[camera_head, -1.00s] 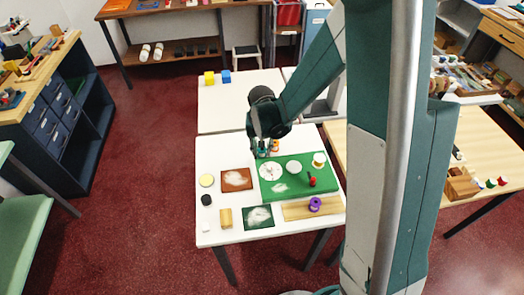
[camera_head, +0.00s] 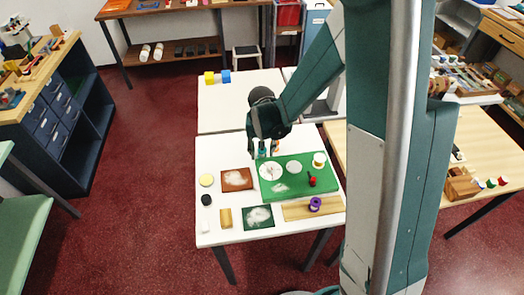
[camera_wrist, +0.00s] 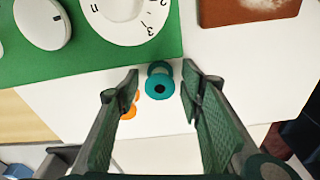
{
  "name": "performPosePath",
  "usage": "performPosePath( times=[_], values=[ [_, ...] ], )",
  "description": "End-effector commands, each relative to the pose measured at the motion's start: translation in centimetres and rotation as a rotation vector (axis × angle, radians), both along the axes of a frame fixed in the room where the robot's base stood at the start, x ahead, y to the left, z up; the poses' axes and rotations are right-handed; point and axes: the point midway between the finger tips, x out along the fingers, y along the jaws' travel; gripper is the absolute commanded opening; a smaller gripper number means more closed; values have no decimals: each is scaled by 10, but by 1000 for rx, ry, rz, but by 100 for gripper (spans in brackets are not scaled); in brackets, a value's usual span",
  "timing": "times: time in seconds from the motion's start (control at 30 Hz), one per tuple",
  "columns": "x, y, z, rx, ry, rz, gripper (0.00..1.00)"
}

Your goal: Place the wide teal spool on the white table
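The teal spool (camera_wrist: 159,82) stands on the white table (camera_wrist: 85,95), close to the edge of the green board (camera_wrist: 90,52) in the wrist view. My gripper (camera_wrist: 160,76) is open, with one finger on each side of the spool and a visible gap to both. In the head view my gripper (camera_head: 262,149) is at the far edge of the green board (camera_head: 329,179), and the small teal spool (camera_head: 261,154) shows just below it. The white table (camera_head: 207,151) lies under all of these.
An orange piece (camera_wrist: 129,106) is partly hidden behind the left finger in the wrist view. The board carries white dials (camera_head: 271,171) and a red knob (camera_head: 312,181). A brown panel (camera_head: 236,180) lies left of it. A purple spool (camera_head: 315,204) sits on a wooden strip.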

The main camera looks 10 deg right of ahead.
Motion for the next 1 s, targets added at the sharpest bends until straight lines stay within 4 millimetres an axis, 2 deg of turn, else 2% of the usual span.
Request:
performPosePath(
  times=[0.37, 1.0],
  values=[
    [-2, 0, 19, 0, 0, 0, 38],
    [-11, 2, 93, 0, 0, 0, 38]
  ],
)
